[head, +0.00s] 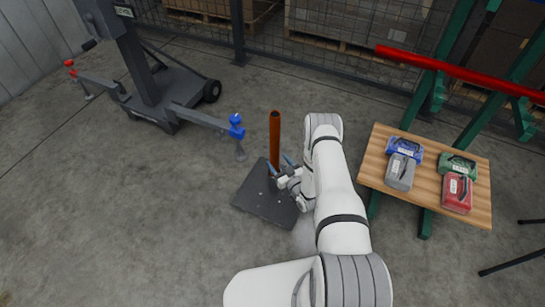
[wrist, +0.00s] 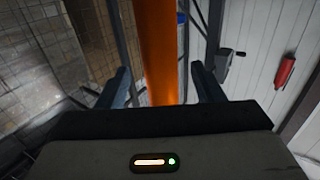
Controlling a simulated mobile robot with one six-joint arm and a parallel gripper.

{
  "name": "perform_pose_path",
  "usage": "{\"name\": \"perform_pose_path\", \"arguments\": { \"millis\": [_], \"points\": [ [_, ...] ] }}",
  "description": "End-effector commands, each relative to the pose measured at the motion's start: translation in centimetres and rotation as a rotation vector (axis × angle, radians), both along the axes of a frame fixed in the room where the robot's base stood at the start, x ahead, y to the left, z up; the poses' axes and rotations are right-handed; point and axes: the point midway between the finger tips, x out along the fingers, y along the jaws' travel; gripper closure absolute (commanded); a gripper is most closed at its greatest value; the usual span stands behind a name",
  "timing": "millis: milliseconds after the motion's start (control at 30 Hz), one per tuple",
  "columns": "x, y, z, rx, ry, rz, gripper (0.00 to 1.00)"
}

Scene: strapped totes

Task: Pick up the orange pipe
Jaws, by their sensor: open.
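The orange pipe (head: 274,140) stands upright on a dark square base plate (head: 262,205) on the floor in the head view. My gripper (head: 279,167) is at the pipe's lower half, its blue-tipped fingers apart. In the wrist view the orange pipe (wrist: 158,55) runs from the top edge down to the gripper body, and my gripper (wrist: 163,85) has one finger on each side of it. The gap to each finger shows, so the jaws are open and not clamped on the pipe. The pipe's lower end is hidden in the wrist view.
A wooden table (head: 375,165) with several coloured cases stands at the right. A red pipe (head: 450,70) lies across green stands behind it. A grey wheeled lift (head: 150,90) with a blue-knobbed leg is at the left. Mesh fencing runs along the back. The floor at lower left is clear.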

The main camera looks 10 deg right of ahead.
Motion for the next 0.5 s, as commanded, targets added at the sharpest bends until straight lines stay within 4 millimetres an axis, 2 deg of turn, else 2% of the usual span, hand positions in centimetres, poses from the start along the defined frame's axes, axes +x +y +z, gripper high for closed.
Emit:
{"name": "perform_pose_path", "arguments": {
  "millis": [333,500],
  "points": [
    [4.2,1.7,-0.4,-0.002,-0.003,0.005,0.39],
    [5.0,2.0,-0.2,0.0,0.001,0.005,0.39]
  ]
}}
